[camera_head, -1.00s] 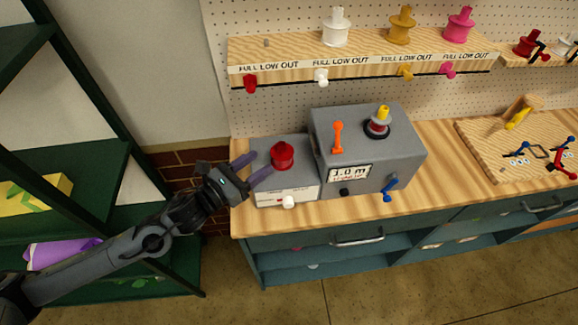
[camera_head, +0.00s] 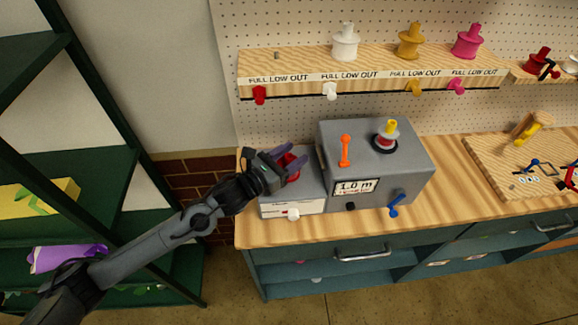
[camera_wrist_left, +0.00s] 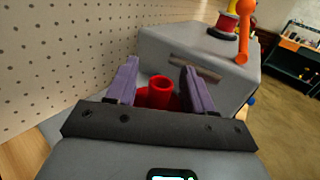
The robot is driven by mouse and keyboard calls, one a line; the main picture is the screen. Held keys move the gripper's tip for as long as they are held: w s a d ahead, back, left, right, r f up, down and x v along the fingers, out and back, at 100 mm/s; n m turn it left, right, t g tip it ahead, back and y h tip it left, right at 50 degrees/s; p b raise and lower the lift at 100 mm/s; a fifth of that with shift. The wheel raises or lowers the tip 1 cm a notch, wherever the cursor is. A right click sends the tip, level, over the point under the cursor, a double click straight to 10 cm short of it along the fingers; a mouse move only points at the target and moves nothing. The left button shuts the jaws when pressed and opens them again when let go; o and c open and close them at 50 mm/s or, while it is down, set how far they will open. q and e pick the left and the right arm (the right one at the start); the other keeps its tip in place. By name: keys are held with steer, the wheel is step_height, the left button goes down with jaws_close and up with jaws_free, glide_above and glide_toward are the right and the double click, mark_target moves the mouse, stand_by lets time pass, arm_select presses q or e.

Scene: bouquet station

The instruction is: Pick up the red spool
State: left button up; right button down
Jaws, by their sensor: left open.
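The red spool (camera_head: 289,161) stands upright on the low grey part of the machine at the left end of the bench. My left gripper (camera_head: 294,163) is at the spool, with its purple fingers apart on either side of it. In the left wrist view the spool (camera_wrist_left: 160,94) shows between the two open fingers (camera_wrist_left: 158,88), with its hub upward. I cannot tell whether a finger touches it. The gripper hides part of the spool in the head view. My right gripper is not in view.
The taller grey machine box (camera_head: 374,160) stands right beside the spool, with an orange lever (camera_head: 345,150) and a small spool (camera_head: 385,135) on top. A shelf (camera_head: 375,60) with white, yellow and pink spools is behind. A green rack (camera_head: 105,165) stands at the left.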

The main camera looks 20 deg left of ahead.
arm_select(q)
steer(key=shift+w+d, duration=0.3)
steer(key=shift+w, duration=0.25)
steer(key=shift+c, duration=0.3)
jaws_close()
